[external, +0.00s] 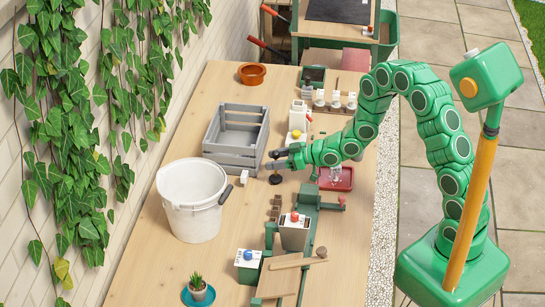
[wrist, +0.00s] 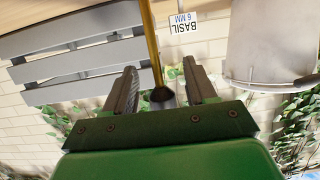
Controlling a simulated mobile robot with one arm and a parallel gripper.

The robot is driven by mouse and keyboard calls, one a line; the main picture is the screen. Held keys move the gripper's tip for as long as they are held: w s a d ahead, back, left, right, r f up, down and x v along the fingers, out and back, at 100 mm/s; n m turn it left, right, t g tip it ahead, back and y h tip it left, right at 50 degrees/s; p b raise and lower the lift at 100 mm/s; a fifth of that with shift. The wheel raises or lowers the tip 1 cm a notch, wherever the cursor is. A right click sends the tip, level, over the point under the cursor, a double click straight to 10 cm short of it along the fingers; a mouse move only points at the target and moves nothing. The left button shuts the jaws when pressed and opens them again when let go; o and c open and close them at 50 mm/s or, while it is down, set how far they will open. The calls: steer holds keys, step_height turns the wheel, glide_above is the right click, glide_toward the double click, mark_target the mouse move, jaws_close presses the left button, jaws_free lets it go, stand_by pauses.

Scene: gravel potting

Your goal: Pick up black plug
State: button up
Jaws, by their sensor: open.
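In the wrist view, which looks upside down, the plug shows as a brass-coloured stem with a black knob (wrist: 162,98). The knob appears between the two open fingers of my gripper (wrist: 160,80), with gaps on both sides. The base is out of the wrist view.
The white bucket (external: 192,205) stands left of the plug, and the grey slatted crate (external: 235,155) is behind it. A small white label (wrist: 184,24) reads BASIL 6 MM. A green fixture (external: 305,200) and a red tray (external: 345,185) are to the right.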

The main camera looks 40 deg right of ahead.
steer(key=shift+x, duration=0.9)
steer(key=shift+c, duration=0.5)
jaws_close()
